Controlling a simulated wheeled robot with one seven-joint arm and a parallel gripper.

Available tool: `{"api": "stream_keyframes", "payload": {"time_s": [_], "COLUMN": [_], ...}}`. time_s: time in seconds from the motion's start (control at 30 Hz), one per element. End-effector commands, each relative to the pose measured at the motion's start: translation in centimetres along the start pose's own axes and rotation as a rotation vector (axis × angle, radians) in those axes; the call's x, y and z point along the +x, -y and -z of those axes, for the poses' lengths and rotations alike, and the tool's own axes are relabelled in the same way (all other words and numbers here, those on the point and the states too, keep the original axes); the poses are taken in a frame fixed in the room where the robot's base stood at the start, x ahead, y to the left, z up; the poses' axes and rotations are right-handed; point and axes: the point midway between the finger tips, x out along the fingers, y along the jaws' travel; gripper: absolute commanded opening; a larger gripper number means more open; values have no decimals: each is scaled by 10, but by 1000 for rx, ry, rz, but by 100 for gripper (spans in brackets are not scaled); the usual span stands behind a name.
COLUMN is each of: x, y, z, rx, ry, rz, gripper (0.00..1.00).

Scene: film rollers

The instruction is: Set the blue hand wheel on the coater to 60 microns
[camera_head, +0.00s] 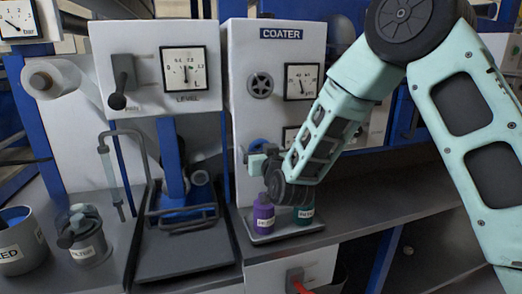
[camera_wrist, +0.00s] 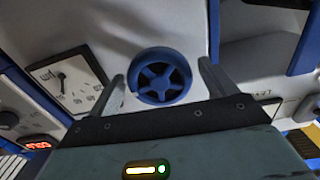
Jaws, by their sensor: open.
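The coater (camera_head: 240,60) is a white panel with a blue "COATER" label. Its blue hand wheel (camera_head: 257,145) is low on the left of the panel, partly hidden by my gripper (camera_head: 263,160). In the wrist view the blue hand wheel (camera_wrist: 160,76) is a spoked ring lying between the two fingers of my gripper (camera_wrist: 161,72). The fingers are open, with a gap visible on each side of the wheel. A square dial (camera_wrist: 72,85) with a needle is left of the wheel; its reading is not legible. In the head view my arm partly hides the lower dial (camera_head: 290,136).
A grey hand wheel (camera_head: 260,85) and an upper dial (camera_head: 302,81) are higher on the coater. The level unit (camera_head: 140,45) with a black lever is to the left. The counter (camera_head: 390,190) at right is clear.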

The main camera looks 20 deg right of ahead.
Motion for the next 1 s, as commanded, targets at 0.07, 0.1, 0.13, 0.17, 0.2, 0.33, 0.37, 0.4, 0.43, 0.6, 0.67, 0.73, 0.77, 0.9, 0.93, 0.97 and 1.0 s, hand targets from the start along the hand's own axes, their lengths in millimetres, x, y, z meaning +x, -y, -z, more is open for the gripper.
{"api": "stream_keyframes", "payload": {"time_s": [0.07, 0.1, 0.13, 0.17, 0.2, 0.33, 0.37, 0.4, 0.43, 0.6, 0.67, 0.73, 0.77, 0.9, 0.93, 0.97, 1.0], "x": [0, 0, 0, 0, 0, 0, 0, 0, 0, 0, 0, 0, 0, 0, 0, 0, 0], "y": [0, 0, 0, 0, 0, 0, 0, 0, 0, 0, 0, 1, 1, 1, 2, 2, 2], "z": [0, 0, 0, 0, 0, 0, 0, 0, 0, 0, 0, -1, -1, -2, -2, -2, -2], "rx": [0, 0, 0, 0, 0, 0, 0, 0, 0, -10, -21, -44, -56, -135, -157, -179, -212], "ry": [0, 0, 0, 0, 0, 0, 0, 0, 0, 0, -1, -1, -1, -1, -2, -2, -2], "rz": [0, 0, 0, 0, 0, 0, 0, 0, 0, 0, 1, 1, 1, 1, 1, 1, 1], "gripper": [84, 84, 84, 84, 81, 45, 39, 40, 40, 40, 40, 40, 40, 40, 40, 40, 40]}}
